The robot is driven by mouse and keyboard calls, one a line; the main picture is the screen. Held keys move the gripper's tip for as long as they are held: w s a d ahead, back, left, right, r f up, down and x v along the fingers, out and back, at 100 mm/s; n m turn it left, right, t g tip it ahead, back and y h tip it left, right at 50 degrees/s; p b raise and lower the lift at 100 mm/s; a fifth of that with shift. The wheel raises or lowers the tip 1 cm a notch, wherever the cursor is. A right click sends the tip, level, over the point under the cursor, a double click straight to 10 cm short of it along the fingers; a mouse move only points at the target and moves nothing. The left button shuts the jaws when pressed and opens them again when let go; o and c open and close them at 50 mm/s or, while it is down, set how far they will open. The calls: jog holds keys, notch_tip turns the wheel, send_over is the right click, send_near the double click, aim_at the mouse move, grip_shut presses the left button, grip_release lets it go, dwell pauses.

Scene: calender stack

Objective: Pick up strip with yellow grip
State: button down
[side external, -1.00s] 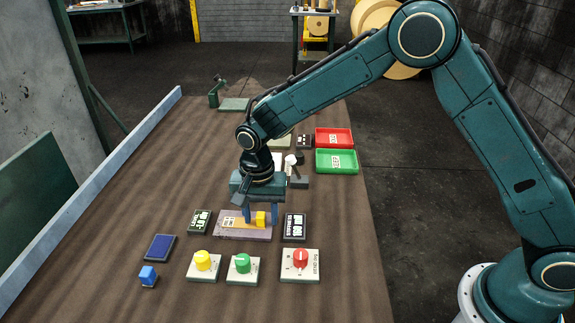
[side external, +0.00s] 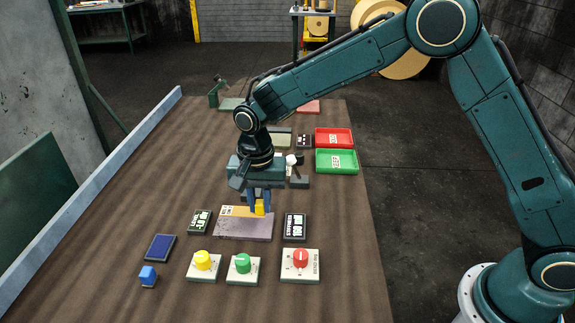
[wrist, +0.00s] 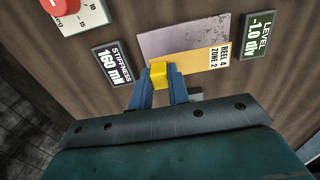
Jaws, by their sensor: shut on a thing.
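The tan-orange strip (side external: 240,211) has a white label reading REEL 4 ZONE 2 at its left end and a yellow grip (side external: 260,207) at the other. My gripper (side external: 259,204) points down with its blue fingers shut on the yellow grip. The strip appears to be held above the back part of the grey-purple plate (side external: 243,229). In the wrist view, the yellow grip (wrist: 159,74) sits between the fingertips and the strip (wrist: 193,58) extends right, its near edge partly hidden by my gripper.
A LEVEL display (side external: 199,222) stands left of the plate and a STIFFNESS display (side external: 295,227) right. Yellow (side external: 203,265), green (side external: 242,268) and red (side external: 300,264) knobs are in front. Red (side external: 334,138) and green (side external: 336,161) trays stand at back right.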

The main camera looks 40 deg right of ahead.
notch_tip(320, 180, up, 16)
jog(key=shift+r, duration=0.2)
jog(key=shift+d, duration=0.1)
dwell(0.7)
